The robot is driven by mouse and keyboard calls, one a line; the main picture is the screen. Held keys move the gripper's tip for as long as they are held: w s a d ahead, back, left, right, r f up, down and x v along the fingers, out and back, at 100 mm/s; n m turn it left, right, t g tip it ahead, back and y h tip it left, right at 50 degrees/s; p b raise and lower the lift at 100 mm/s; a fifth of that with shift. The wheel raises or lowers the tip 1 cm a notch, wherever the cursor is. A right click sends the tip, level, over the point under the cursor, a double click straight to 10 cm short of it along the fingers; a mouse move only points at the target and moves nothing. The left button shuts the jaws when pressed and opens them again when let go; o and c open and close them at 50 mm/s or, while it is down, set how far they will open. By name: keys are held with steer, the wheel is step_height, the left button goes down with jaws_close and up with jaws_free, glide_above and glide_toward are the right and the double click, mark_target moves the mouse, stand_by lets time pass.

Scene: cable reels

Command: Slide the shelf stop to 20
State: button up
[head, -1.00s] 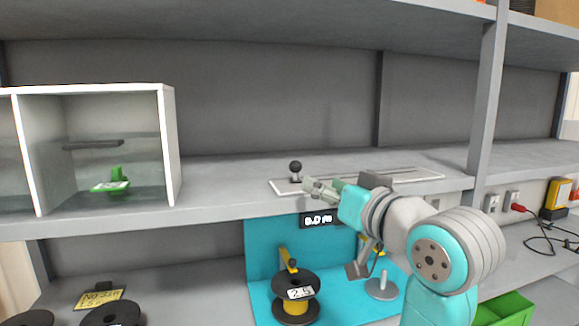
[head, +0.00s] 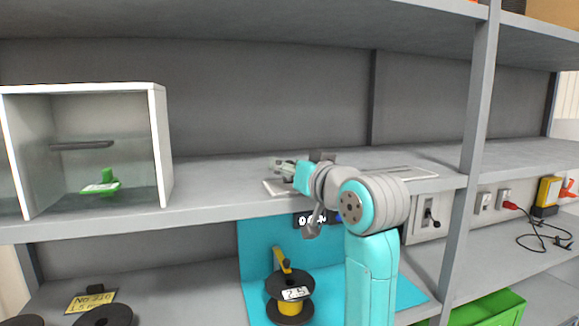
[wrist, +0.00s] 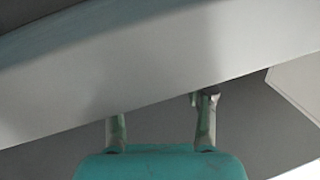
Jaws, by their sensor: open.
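The shelf stop's pale rail plate (head: 412,175) lies along the front of the middle shelf, with a slot running left to right. The black ball knob on it does not show now; my gripper covers the rail's left end, where the knob stood. My gripper (head: 279,166) is open and reaches left over that end in the head view. In the wrist view its two fingers (wrist: 161,108) stand apart with no object visible between them. I cannot tell whether a finger touches the knob. The rail's number marks are too small to read.
A white open box (head: 160,150) with a green item (head: 102,184) stands on the left of the shelf. Below are a teal panel (head: 255,245), a partly covered display (head: 305,220) and a black-and-yellow reel (head: 289,309). A grey post (head: 470,160) rises to the right.

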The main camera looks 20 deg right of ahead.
steer(key=shift+w, duration=0.15)
jaws_close()
steer(key=d, duration=2)
jaws_free()
steer(key=s+d, duration=0.2)
steer(key=s, duration=0.9)
steer(key=shift+s+d, duration=0.15)
steer(key=shift+s, duration=0.25)
